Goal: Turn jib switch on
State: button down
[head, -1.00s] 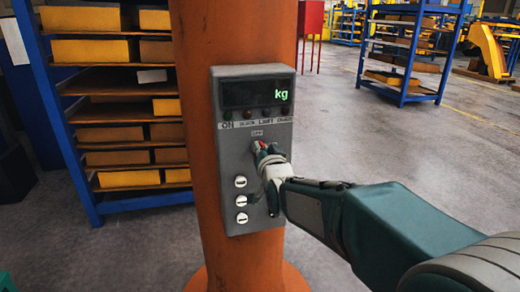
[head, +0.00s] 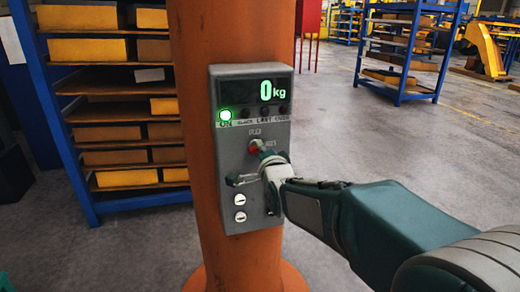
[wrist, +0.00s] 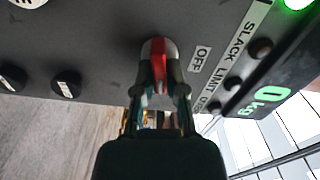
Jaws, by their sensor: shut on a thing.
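The jib switch (head: 255,147) is a grey knob with a red stripe on the grey control box (head: 226,160). It shows large in the wrist view (wrist: 158,58), its red stripe running roughly along the line of my fingers, with an OFF label beside it. My gripper (head: 262,158) is at the box face, and its fingers are shut on the switch in the wrist view (wrist: 160,92). The display (head: 258,91) reads 0 kg and the ON lamp (head: 226,114) glows green. The gripper hides the switch's lower part in the head view.
The box is fixed to an orange column (head: 192,40). A blue rack (head: 55,95) with yellow-fronted bins stands close on the left. Open floor lies to the right, before another blue rack (head: 401,85).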

jog(key=shift+f+m, duration=0.25)
jog(key=shift+m, duration=0.95)
jog(key=shift+d+f, duration=0.1)
jog(key=c, duration=0.7)
grip_release()
jog(key=v, duration=1.2)
